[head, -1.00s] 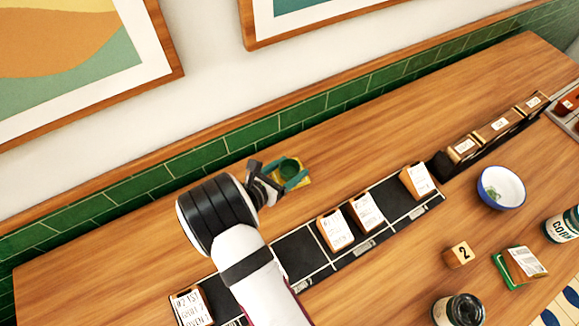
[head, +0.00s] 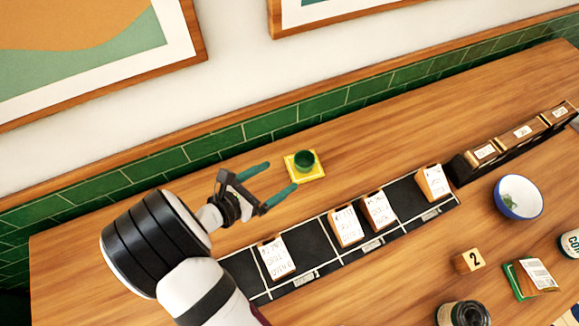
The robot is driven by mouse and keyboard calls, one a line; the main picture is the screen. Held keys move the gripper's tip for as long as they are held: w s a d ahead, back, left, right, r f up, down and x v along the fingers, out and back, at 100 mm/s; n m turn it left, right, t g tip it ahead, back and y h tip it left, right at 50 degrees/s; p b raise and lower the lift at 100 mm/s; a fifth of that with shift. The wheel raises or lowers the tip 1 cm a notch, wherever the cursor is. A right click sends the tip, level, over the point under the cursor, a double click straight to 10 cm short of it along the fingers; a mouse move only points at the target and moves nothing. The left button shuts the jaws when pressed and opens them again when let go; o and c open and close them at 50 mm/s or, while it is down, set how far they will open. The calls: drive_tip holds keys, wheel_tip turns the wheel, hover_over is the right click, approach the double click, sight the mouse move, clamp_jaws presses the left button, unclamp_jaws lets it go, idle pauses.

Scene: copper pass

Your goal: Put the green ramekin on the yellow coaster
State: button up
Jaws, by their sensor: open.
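The green ramekin (head: 304,161) stands upright on the yellow coaster (head: 317,174), near the green tiled wall. The coaster lies flat on the wooden counter, and its yellow edges show around the ramekin. My gripper (head: 281,177) is open and empty, to the left of the ramekin and coaster. Its two green-tipped fingers are spread apart and point toward the ramekin, clear of it.
A black gridded strip (head: 318,247) with several white-labelled wooden blocks lies in front of the coaster. A white bowl with a blue rim (head: 518,197), a wooden number 2 block (head: 468,261) and a dark jar (head: 463,314) stand to the right. The counter right of the coaster is clear.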

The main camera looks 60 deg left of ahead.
drive_tip(key=shift+s+d+r, duration=0.15)
drive_tip(key=shift+s, duration=0.1)
drive_tip(key=w+d+r+m+g+h, duration=0.1)
drive_tip(key=w+d+r+m+h, duration=0.3)
drive_tip(key=w+d+m, duration=0.25)
drive_tip(key=w+d+r+m+g+h, duration=0.1)
drive_tip(key=w+d+r+m+h, duration=0.4)
drive_tip(key=w, duration=0.3)
drive_tip(key=w+d+r+m+g+h, duration=0.1)
drive_tip(key=w+d+m+g, duration=0.1)
drive_tip(key=d+m, duration=0.3)
drive_tip(key=w+d+r+m+g+h, duration=0.15)
drive_tip(key=d+m, duration=0.25)
drive_tip(key=d, duration=0.4)
drive_tip(key=s+d+r+m+g+y, duration=0.1)
drive_tip(key=s+d+r+m+g, duration=0.2)
drive_tip(key=d+m, duration=0.4)
drive_tip(key=s+d+m+g+y, duration=0.1)
drive_tip(key=s+d+m+g, duration=0.2)
drive_tip(key=d+m+g, duration=0.35)
drive_tip(key=s+d+r+m+t+y, duration=0.1)
drive_tip(key=s+m+y, duration=0.5)
drive_tip(key=m, duration=0.6)
drive_tip(key=shift+d+r+m+t+y, duration=0.25)
drive_tip(key=shift+r+m+t+y, duration=0.15)
drive_tip(key=shift+r+t, duration=0.1)
